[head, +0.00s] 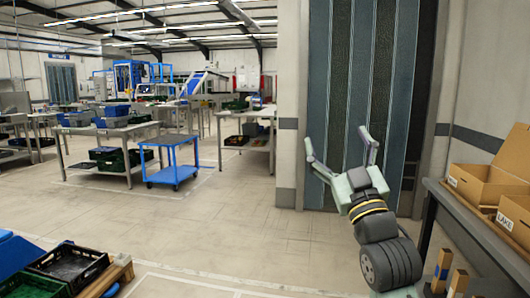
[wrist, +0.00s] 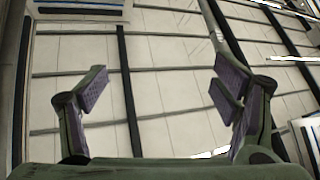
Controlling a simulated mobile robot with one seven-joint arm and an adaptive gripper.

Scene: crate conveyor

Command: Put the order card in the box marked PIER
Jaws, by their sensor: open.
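My gripper (head: 340,150) is open and empty, raised in front of a grey-blue panelled door in the head view. In the wrist view my gripper (wrist: 160,88) has its fingers spread wide, with only the ceiling beyond them. Two open cardboard boxes stand on a bench at the right edge of the head view. The nearer box (head: 518,212) has a label that seems to read LAKE. The farther box (head: 478,190) has a white label too small to read. I cannot make out an order card or the word PIER in either view.
The grey bench (head: 450,200) runs along the right, with two small wooden posts (head: 441,268) near its front. A dark crate (head: 68,265) sits at the lower left. A blue cart (head: 172,174) and worktables stand farther back. The middle floor is clear.

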